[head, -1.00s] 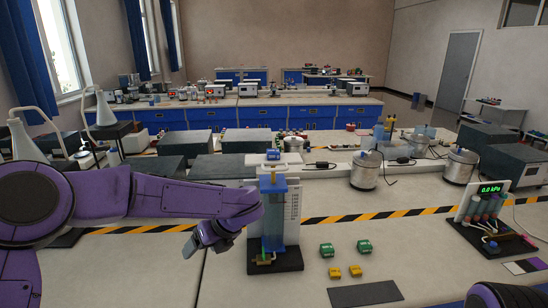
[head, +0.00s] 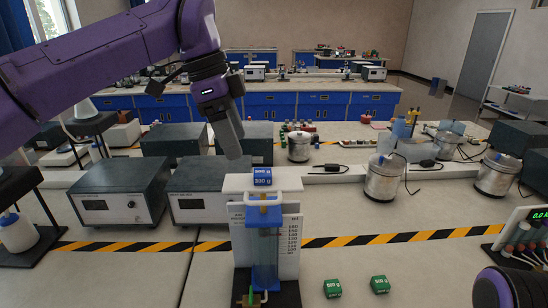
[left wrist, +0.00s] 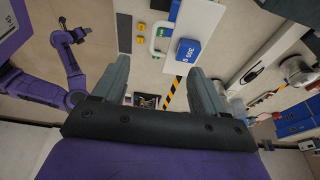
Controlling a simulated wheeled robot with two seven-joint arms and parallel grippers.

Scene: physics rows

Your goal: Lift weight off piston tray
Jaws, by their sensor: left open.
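The blue weight (head: 262,177), marked 200 g, sits on top of the piston apparatus at centre in the head view. The weight also shows in the left wrist view (left wrist: 188,50), beyond the fingers. My left gripper (head: 232,150) is above and slightly left of the weight, apart from it. Its fingers (left wrist: 160,85) are open and empty in the wrist view. A purple part of my right arm shows at the lower right; its gripper is not visible there.
Two green weights (head: 332,288) lie on the bench right of the apparatus. Grey instrument boxes (head: 122,195) stand behind left, metal canisters (head: 383,180) behind right. A striped tape (head: 400,236) crosses the bench. The bench between tape and green weights is clear.

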